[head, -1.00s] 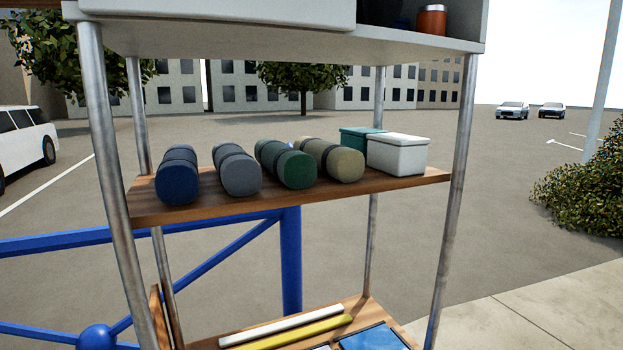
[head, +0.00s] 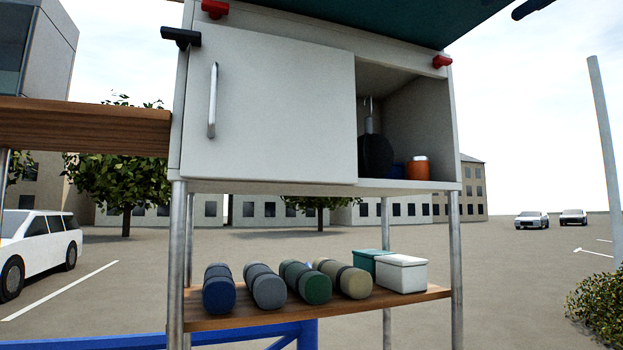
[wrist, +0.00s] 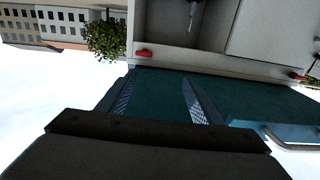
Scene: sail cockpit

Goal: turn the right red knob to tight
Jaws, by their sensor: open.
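The right red knob (head: 441,61) sits at the top right front corner of the white cabinet (head: 270,110), just above its open compartment. Its grip looks roughly level. In the wrist view, which looks upside down, the same knob (wrist: 144,53) shows left of centre, at the edge of the teal panel. My gripper (wrist: 158,98) is open and empty, its two fingers apart in front of the teal panel. The knob lies beyond the fingertips, not between them.
Another red knob (head: 215,9) is at the cabinet's top left, beside a black handle (head: 181,37). The teal panel (head: 390,20) overhangs the cabinet top. A metal rail (wrist: 292,142) runs along the panel's edge. Rolled bundles and boxes stand on the wooden shelf (head: 340,305) below.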

